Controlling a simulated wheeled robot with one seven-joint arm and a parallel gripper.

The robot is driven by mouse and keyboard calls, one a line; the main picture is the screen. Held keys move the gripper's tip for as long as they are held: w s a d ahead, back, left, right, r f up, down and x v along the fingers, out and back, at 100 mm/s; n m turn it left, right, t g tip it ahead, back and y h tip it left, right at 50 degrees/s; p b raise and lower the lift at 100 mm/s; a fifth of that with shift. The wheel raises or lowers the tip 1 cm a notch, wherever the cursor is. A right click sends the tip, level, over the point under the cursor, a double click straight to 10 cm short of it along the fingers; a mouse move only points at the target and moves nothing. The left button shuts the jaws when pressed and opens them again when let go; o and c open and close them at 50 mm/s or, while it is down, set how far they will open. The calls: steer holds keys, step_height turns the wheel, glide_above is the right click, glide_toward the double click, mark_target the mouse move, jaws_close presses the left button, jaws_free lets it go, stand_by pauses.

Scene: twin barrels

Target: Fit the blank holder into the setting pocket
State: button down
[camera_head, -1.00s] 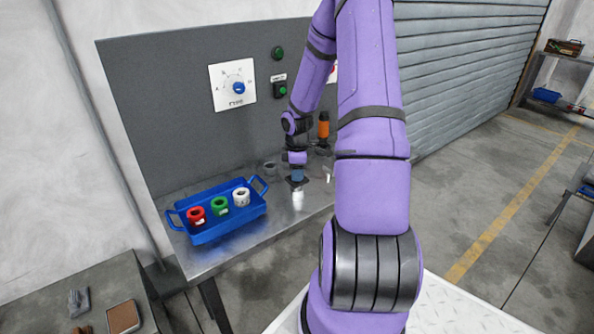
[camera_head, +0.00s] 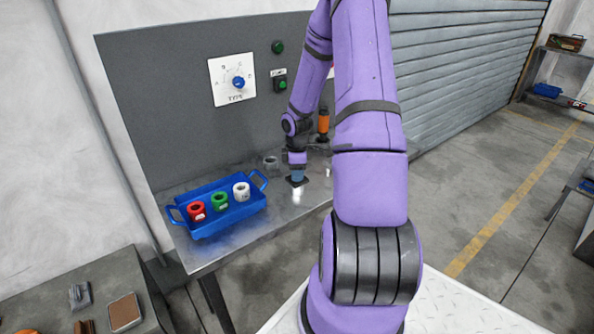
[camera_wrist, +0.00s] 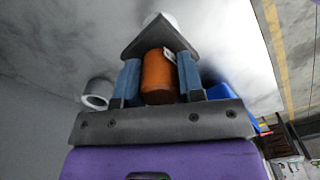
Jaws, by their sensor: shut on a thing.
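My gripper (camera_head: 297,174) is low over the metal bench, and its blue fingers also show in the wrist view (camera_wrist: 158,80). They are shut on the orange grip of the blank holder (camera_wrist: 158,76). A pale round part (camera_wrist: 160,17) shows past the plate in the wrist view. The plate hides what lies under it, so I cannot tell whether the holder is seated. I cannot clearly identify the setting pocket. A grey ring-shaped piece (camera_head: 271,162) stands on the bench, left of my gripper.
A blue tray (camera_head: 226,226) with red, green and white ring pieces stands at the bench's left. An upright orange-and-black object (camera_head: 323,125) stands behind my gripper. A grey panel with a dial (camera_head: 238,83) rises behind the bench. My arm hides the bench's right side.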

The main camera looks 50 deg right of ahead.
steer(key=shift+f, duration=0.2)
steer(key=c, duration=0.7)
jaws_free()
steer(key=shift+o, duration=0.2)
step_height(320, 180, up, 10)
steer(key=shift+r, duration=0.4)
